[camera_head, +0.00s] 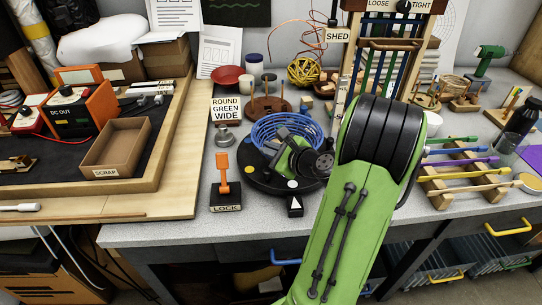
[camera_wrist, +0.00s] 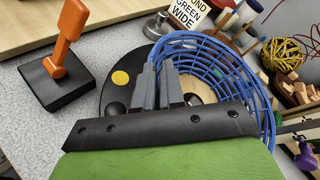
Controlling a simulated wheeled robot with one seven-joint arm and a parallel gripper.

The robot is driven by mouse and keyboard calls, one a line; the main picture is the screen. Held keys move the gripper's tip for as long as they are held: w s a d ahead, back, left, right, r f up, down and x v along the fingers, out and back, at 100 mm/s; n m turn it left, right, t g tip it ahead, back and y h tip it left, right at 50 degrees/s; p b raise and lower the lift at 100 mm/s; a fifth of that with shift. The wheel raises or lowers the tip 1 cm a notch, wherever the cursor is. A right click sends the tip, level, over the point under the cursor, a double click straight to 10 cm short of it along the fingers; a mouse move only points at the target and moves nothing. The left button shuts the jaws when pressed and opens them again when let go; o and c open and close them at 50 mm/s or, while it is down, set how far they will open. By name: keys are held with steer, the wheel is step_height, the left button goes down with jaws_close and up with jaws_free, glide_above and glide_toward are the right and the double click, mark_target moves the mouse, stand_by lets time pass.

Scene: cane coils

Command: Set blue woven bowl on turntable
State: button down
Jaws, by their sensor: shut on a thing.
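The blue woven bowl (camera_head: 265,127) is over the black round turntable (camera_head: 256,178), which bears a yellow dot and a white dot. I cannot tell whether the bowl touches the turntable. In the wrist view the bowl (camera_wrist: 245,85) shows open blue strands and a pale base, right of and behind the fingers. My gripper (camera_wrist: 162,82) is shut on the bowl's near left side. The turntable's dark disc (camera_wrist: 115,92) shows left of the fingers. My arm and gripper hide part of the bowl and the turntable's right side in the head view.
An orange-handled LOCK lever (camera_head: 223,180) stands just left of the turntable. Behind are a ROUND GREEN WIDE sign (camera_head: 226,111), a pegged wooden disc (camera_head: 268,108) and a red bowl (camera_head: 228,77). A rack of coloured rods (camera_head: 465,172) is at right.

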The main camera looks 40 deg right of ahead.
steer(key=shift+r, duration=0.1)
steer(key=c, duration=1.6)
jaws_free()
steer(key=shift+c, duration=0.2)
steer(key=o, duration=0.4)
